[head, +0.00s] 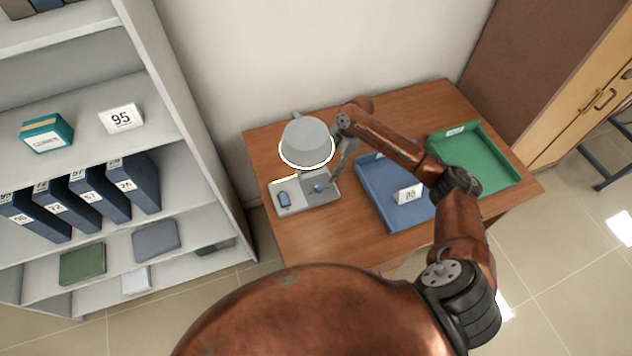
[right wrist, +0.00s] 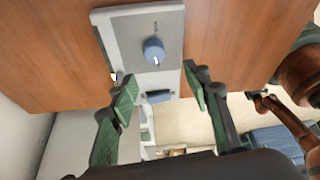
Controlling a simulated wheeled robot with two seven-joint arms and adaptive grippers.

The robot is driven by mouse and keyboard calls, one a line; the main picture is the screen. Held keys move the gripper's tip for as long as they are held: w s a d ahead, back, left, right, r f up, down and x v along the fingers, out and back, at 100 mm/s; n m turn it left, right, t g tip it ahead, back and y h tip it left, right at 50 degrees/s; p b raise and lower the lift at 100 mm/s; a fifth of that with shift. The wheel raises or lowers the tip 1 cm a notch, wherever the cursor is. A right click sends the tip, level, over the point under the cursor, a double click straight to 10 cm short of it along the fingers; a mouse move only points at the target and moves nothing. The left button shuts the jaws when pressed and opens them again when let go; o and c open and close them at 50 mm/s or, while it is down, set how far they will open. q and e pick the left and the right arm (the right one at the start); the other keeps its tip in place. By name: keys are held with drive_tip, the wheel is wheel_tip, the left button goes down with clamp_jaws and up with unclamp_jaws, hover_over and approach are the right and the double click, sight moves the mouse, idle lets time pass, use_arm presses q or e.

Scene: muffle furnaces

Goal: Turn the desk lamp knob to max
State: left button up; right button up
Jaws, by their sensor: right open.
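The desk lamp (head: 307,140) has a grey shade with a glowing rim and stands at the left of the wooden desk. Its flat grey base carries a round blue knob (head: 319,188) and a blue switch (head: 284,199). The right wrist view shows the knob (right wrist: 154,51) with a white pointer mark at its lower edge, and the switch (right wrist: 158,97) below it. My right gripper (right wrist: 160,76) is open and empty above the base, its green-padded fingers apart on either side, not touching the knob. In the head view it is partly hidden beside the shade. My left gripper is out of view.
A blue tray (head: 378,205) with a white label card (head: 408,194) lies right of the lamp, and a green tray (head: 499,172) lies farther right. A grey shelf (head: 190,130) with binders and boxes stands at left. The desk's front left (head: 300,240) is clear.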

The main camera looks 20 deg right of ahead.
sight(319, 186)
drive_tip(key=shift+w+a+f+b, duration=0.1)
drive_tip(key=shift+w+f+b, duration=0.1)
drive_tip(key=shift+f, duration=0.45)
drive_tip(key=shift+w+a+f+b, duration=0.1)
drive_tip(key=shift+w+f+b, duration=0.1)
drive_tip(key=shift+f, duration=0.4)
drive_tip(key=shift+x, duration=3.3)
drive_tip(key=shift+s, duration=0.1)
drive_tip(key=c, duration=1.1)
